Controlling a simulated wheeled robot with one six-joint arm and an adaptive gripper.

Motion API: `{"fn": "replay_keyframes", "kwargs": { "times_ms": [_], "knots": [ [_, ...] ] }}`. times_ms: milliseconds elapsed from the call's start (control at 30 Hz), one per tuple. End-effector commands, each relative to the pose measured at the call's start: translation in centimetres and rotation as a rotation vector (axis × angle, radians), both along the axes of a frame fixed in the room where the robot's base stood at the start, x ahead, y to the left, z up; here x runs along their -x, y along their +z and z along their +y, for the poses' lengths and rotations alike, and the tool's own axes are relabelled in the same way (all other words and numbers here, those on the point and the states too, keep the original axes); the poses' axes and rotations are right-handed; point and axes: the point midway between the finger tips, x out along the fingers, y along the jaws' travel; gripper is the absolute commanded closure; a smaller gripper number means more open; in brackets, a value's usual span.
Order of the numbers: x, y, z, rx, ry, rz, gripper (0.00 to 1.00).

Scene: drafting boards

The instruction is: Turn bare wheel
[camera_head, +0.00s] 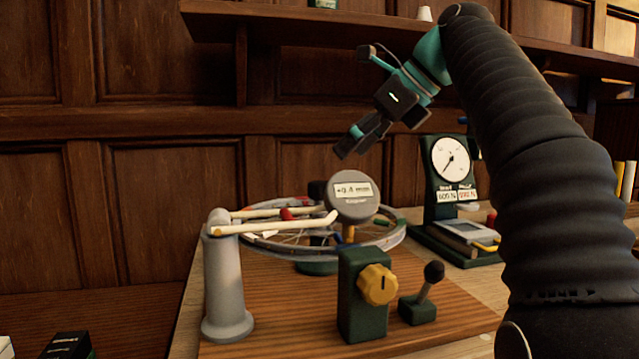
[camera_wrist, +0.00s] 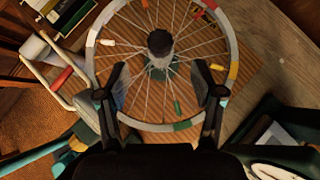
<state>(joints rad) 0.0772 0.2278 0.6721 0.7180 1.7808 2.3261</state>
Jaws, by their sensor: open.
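A bare spoked wheel (camera_head: 393,241) lies flat on a stand on the wooden bench in the head view, partly hidden behind a round dial gauge (camera_head: 352,197). The gauge's display appears to read +0.4. In the wrist view the wheel (camera_wrist: 232,63) shows from above, with a dark hub (camera_wrist: 161,43) at its centre, coloured bands on its rim and several coloured tags on its spokes. My gripper (camera_head: 352,143) is above the wheel, apart from it. In the wrist view my gripper (camera_wrist: 163,88) is open and empty, its fingers spread over the near half of the wheel.
A grey post (camera_head: 224,280) with pale arms stands left of the wheel. A green block with a yellow knob (camera_head: 379,284) and a black-balled lever (camera_head: 431,283) stand in front. A green dial instrument (camera_head: 449,160) stands at the right. A shelf (camera_head: 300,22) runs along the panelled wall behind.

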Motion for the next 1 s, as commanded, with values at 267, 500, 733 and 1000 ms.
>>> {"fn": "replay_keyframes", "kwargs": {
  "times_ms": [267, 500, 733, 1000],
  "knots": [
    [-1.4, -3.3, 2.8, 0.000, 0.003, 0.003, 0.33],
    [-2.8, -6.2, 5.1, 0.001, 0.002, 0.002, 0.33],
    [-3.3, -7.1, 6.0, 0.002, 0.000, 0.001, 0.33],
    [-3.4, -7.1, 6.1, 0.001, 0.000, 0.000, 0.33]
  ]
}}
